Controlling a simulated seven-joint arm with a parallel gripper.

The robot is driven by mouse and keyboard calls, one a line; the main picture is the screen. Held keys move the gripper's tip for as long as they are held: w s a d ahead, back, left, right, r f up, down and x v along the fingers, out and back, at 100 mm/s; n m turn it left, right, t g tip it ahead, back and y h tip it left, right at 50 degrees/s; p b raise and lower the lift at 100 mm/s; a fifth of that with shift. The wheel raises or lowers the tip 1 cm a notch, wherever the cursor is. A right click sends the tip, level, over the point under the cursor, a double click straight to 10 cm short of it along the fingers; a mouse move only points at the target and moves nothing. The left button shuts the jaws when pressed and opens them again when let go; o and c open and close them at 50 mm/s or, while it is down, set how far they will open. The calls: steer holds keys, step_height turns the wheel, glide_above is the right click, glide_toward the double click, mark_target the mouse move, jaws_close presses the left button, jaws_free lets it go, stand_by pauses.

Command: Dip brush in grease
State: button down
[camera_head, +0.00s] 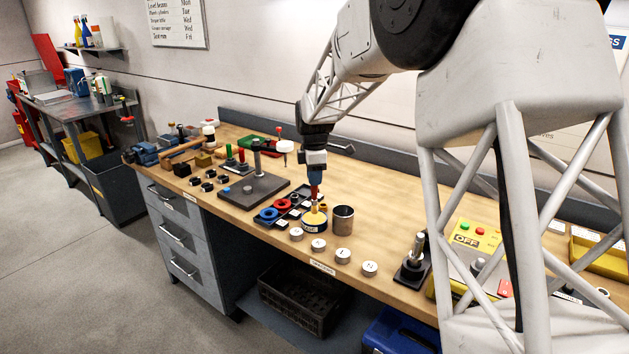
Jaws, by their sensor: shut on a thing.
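My gripper (315,168) points straight down over the workbench and is shut on a brush (315,191). The brush hangs upright, with a red part showing below the jaws. Its lower end is at the top of a small round tin (314,225) with a dark side, a pale label and yellowish contents, which looks like the grease. The bristles are too small to make out, and I cannot tell how deep they sit in the tin.
A dark plate with a post (254,188) stands further left.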

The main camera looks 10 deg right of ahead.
steer(key=shift+r, duration=2.6)
steer(key=w+d+f+m, duration=0.3)
steer(key=w+f+m, duration=0.2)
steer(key=m, duration=1.3)
steer(key=shift+w+d, duration=0.3)
steer(key=shift+w, duration=0.2)
